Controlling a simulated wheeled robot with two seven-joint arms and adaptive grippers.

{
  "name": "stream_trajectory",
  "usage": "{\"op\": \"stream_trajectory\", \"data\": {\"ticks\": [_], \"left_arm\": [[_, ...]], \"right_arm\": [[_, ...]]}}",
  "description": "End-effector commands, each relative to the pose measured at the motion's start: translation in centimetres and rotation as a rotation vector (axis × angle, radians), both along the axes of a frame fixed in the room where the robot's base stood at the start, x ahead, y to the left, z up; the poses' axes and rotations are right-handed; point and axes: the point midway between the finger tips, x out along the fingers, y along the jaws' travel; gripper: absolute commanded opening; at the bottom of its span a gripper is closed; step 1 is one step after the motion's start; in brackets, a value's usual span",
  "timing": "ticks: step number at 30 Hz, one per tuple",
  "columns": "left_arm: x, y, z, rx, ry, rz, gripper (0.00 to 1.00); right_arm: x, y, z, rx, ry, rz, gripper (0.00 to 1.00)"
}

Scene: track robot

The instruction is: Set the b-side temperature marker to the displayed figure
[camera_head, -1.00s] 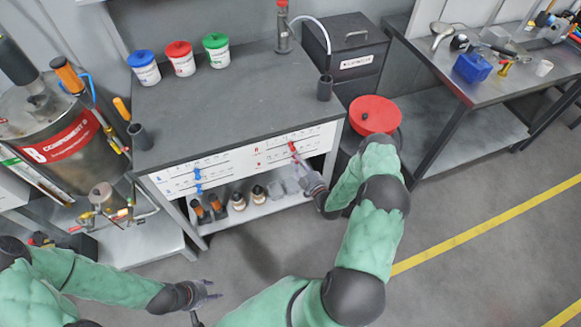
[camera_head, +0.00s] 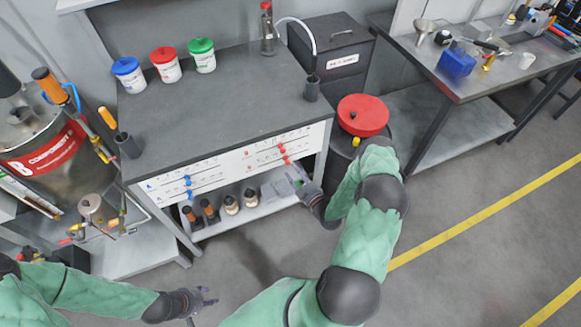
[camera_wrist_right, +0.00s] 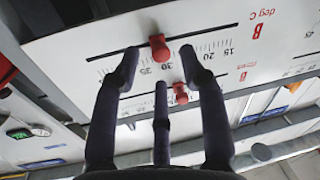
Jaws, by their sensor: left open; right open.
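The slider panel (camera_head: 240,170) runs along the front of the grey bench. Its right part has two red markers, an upper one (camera_head: 282,149) and a lower one (camera_head: 286,160). In the right wrist view, a red marker (camera_wrist_right: 159,47) sits on the slot by the red "B" and "deg C"; another red marker (camera_wrist_right: 180,93) sits on the neighbouring slot. My right gripper (camera_wrist_right: 158,68) is open, its fingers around the "B" marker's area in that view; contact cannot be told. My left gripper (camera_head: 208,297) is open and empty over the floor. No displayed figure is readable.
Two blue markers (camera_head: 188,181) sit on the panel's left part. Several bottles (camera_head: 231,204) stand on the shelf below. A red-topped drum (camera_head: 363,115) stands right of the bench. The floor in front is clear.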

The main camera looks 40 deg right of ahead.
Motion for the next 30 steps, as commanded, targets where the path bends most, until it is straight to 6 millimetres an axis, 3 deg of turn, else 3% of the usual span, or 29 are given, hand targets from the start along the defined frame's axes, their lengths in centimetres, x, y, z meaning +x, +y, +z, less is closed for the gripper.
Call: {"op": "stream_trajectory", "data": {"ticks": [6, 12, 30], "left_arm": [[0.0, 0.0, 0.0, 0.000, 0.000, 0.000, 0.43], [0.0, 0.0, 0.0, 0.000, 0.000, 0.000, 0.43], [0.0, 0.0, 0.0, 0.000, 0.000, 0.000, 0.43]], "right_arm": [[-4.4, 0.2, -0.1, 0.002, 0.002, -0.004, 0.43], [-7.0, 0.5, 0.0, 0.001, 0.002, -0.003, 0.43], [-7.8, 0.7, 0.0, 0.001, 0.001, 0.000, 0.43]]}}
